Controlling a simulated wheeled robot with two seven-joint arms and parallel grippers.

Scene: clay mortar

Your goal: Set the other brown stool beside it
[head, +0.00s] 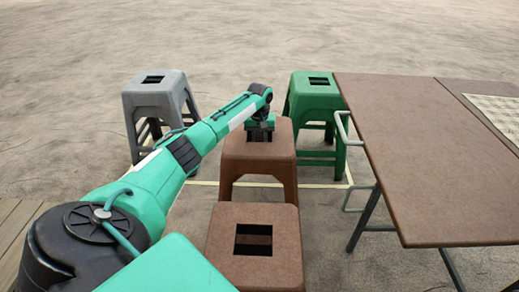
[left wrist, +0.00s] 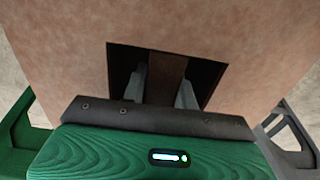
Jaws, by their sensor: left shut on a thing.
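Two brown stools stand in front of me in the head view. The nearer one (head: 224,230) has a square hole in its seat. The farther one (head: 238,150) stands beyond it, its seat hole hidden by my left gripper (head: 262,134). The left gripper points down onto that seat. In the left wrist view its fingers (left wrist: 163,84) reach into the square hole of the brown seat (left wrist: 60,50) and are shut on the brown bar across it. I cannot tell whether the stool's feet touch the floor. My right gripper is not in view.
A grey stool (head: 152,92) stands at the back left and a green stool (head: 316,92) at the back right. A brown folding table (head: 430,160) fills the right side. A pale line (head: 348,172) marks the ground around the stools. Open ground lies behind.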

